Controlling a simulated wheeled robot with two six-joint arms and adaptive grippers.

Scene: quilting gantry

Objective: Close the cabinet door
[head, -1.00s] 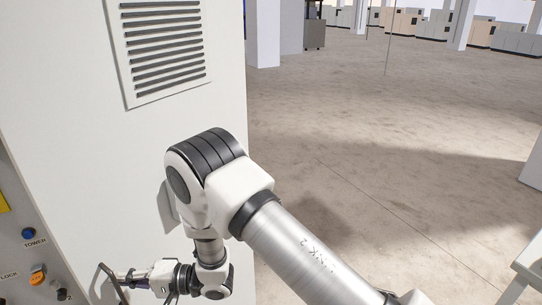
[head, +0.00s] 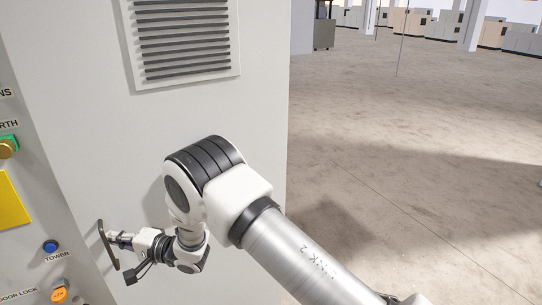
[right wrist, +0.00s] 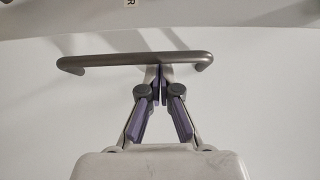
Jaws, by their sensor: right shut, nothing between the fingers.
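The cabinet door (head: 110,140) is a tall pale panel with a louvred vent, filling the left-middle of the head view. Its dark bar handle (head: 102,246) is near its left edge; the handle also crosses the right wrist view (right wrist: 110,61). My right gripper (head: 112,237) is shut and empty, its fingertips at the handle. In the right wrist view the closed fingertips (right wrist: 158,72) meet the bar right of its middle; whether they press on the door is hidden. The door looks nearly in line with the control panel; I cannot tell whether a gap remains. My left gripper is not in view.
A grey control panel (head: 30,225) with a yellow plate (head: 12,201), a blue button (head: 50,246) and an orange button (head: 59,294) stands left of the door. Open concrete floor (head: 420,180) lies to the right, with machines far behind.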

